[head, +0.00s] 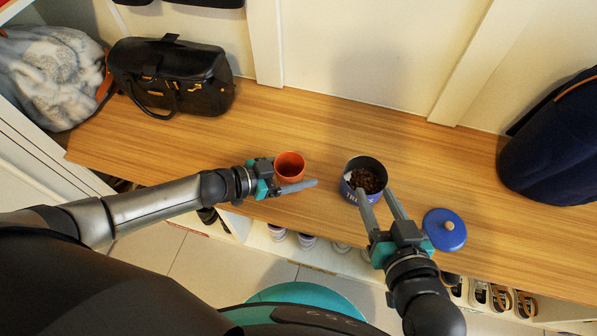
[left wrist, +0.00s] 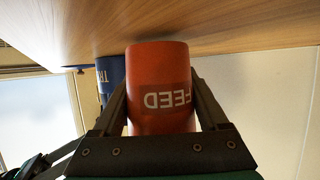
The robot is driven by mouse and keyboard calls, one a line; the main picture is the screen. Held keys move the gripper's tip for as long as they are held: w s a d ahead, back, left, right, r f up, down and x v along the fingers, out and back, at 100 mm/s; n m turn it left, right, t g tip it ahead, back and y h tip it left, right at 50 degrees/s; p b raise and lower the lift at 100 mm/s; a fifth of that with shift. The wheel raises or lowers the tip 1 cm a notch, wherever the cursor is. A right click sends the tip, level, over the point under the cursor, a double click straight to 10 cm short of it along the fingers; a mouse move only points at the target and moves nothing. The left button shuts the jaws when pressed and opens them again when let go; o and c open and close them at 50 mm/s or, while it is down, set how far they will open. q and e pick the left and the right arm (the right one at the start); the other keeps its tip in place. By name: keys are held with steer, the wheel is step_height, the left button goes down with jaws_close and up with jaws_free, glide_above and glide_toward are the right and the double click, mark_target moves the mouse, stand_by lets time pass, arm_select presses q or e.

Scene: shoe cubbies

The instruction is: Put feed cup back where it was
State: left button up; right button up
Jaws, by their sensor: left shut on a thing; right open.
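The orange-red feed cup (head: 290,164) is upright with its open mouth facing up, at the front middle of the wooden bench. My left gripper (head: 300,176) is shut on it, with one finger along its near side. In the left wrist view the cup (left wrist: 160,75) sits between both fingers, its FEED lettering upside down in that picture. I cannot tell whether its base touches the bench. A blue canister (head: 350,193) with brown pellets inside stands to the right, its lid off. My right gripper (head: 375,191) is open, its fingers at the canister's near side.
A blue lid with a wooden knob (head: 445,229) lies right of my right gripper on the bench (head: 330,115). A black handbag (head: 172,76) and a grey fluffy bag (head: 50,75) are at left. A navy bag (head: 555,145) is at right. The bench's back middle is clear.

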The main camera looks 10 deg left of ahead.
arm_select(q)
steer(key=shift+f, duration=0.2)
arm_select(e)
steer(key=shift+a+r, duration=0.15)
steer(key=shift+a, duration=0.05)
arm_select(q)
steer(key=shift+f, duration=0.1)
steer(key=o, duration=1.4)
steer(key=shift+c, duration=0.2)
arm_select(e)
steer(key=shift+a+r+t, duration=0.1)
steer(key=shift+a+t, duration=0.05)
steer(key=shift+t, duration=0.25)
